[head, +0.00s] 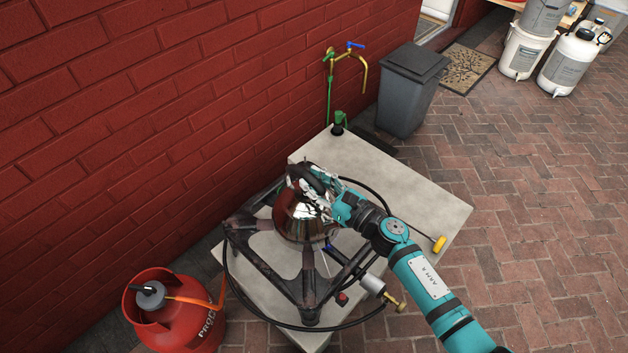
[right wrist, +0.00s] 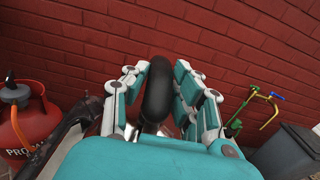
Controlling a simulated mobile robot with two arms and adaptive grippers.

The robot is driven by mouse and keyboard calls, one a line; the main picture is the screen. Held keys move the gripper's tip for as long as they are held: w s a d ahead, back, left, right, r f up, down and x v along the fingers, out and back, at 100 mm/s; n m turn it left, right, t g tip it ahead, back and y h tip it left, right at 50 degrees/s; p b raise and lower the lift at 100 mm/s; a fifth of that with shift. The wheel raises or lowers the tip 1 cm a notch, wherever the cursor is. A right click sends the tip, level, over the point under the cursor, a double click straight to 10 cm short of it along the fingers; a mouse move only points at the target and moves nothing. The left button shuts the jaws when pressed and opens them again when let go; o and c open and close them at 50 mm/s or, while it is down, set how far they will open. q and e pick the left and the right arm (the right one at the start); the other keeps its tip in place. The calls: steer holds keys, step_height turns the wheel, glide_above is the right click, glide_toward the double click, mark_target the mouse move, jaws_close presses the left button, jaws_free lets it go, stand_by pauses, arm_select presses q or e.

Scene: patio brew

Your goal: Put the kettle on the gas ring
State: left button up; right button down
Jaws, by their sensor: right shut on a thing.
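The shiny metal kettle (head: 297,218) with a dark handle is over the middle of the dark gas ring stand (head: 312,287), upright as far as I can see. I cannot tell whether its base touches the ring or hangs just above it. My right gripper (head: 328,190) is shut on the kettle's handle from the right side. In the right wrist view the black handle (right wrist: 157,92) lies between the fingers of the right gripper (right wrist: 158,100). The fingers and arm hide part of the kettle. My left gripper is not in view.
The ring stands on a pale slab (head: 420,200) with a black hose and brass fittings (head: 438,243). A red propane cylinder (head: 170,315) stands at the lower left. A brick wall (head: 150,110) is behind. A grey bin (head: 408,90) and brass tap (head: 357,58) are farther back.

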steer(key=c, duration=1.1)
jaws_free()
steer(key=shift+r, duration=0.15)
steer(key=shift+s+d, duration=0.25)
steer(key=b+v, duration=0.1)
steer(key=v, duration=1)
steer(key=shift+s+d, duration=0.15)
